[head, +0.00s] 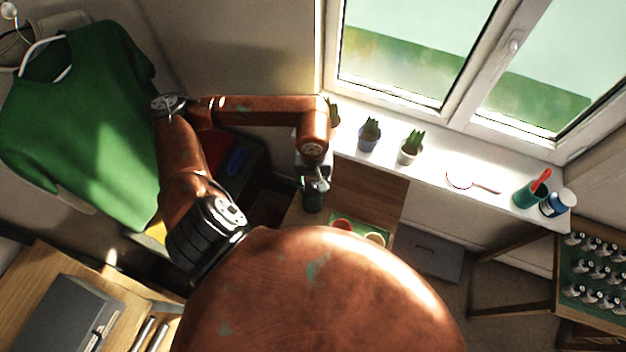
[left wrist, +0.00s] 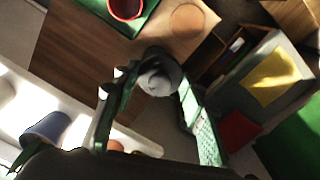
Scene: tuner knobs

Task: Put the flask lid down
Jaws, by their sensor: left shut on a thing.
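My left gripper (head: 317,184) is at the end of the left arm, low over the small wooden table. In the left wrist view its two fingers (left wrist: 153,92) stand on either side of the rounded grey flask lid (left wrist: 158,78), and they are shut on it. My right gripper is not in view.
A red bowl (left wrist: 127,6) stands on a green mat on the wooden table (left wrist: 75,45); bare wood lies beside it, with a pale round patch (left wrist: 187,20). Potted plants (head: 369,135) line the windowsill. A green shirt (head: 80,115) hangs at left.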

